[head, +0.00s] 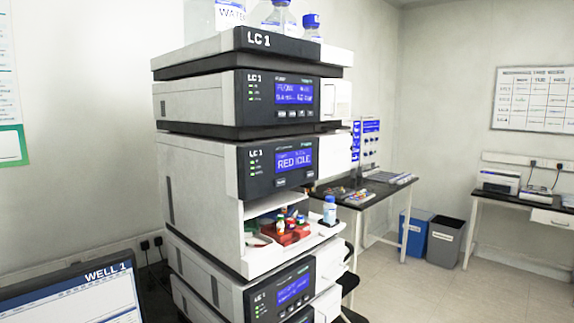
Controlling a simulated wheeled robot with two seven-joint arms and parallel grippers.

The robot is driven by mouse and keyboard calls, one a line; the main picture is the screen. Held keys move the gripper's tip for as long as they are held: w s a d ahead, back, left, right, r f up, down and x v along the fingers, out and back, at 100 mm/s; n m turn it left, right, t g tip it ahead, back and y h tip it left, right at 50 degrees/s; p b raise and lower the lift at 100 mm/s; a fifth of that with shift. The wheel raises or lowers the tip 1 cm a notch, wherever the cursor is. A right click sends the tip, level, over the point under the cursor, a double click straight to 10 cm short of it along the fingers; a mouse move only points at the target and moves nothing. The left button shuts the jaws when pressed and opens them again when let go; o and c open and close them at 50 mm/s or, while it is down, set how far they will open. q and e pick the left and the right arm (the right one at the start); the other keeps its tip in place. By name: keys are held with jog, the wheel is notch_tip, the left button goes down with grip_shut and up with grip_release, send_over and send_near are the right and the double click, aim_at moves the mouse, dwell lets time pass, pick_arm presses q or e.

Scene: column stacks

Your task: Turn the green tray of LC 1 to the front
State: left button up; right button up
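The LC 1 stack (205,187) stands at the middle left, its modules labelled LC 1. The module with the display (293,160) reads "RED" and a second word that looks like "IDLE". Below it, an open compartment (262,266) shows a red tray (287,238) at the front, holding several small vials with coloured caps. A small patch of green (250,228) shows at the compartment's left; I cannot tell whether it is the green tray. The compartment's back is mostly hidden. Neither of my grippers is in view.
A blue-capped bottle (329,210) stands at the compartment's right. Bottles (279,18) stand on top of the stack. A laptop-like screen (84,298) reads "WELL 1" at lower left. Behind are a black-topped bench (378,190), two bins (443,243) and free floor at right.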

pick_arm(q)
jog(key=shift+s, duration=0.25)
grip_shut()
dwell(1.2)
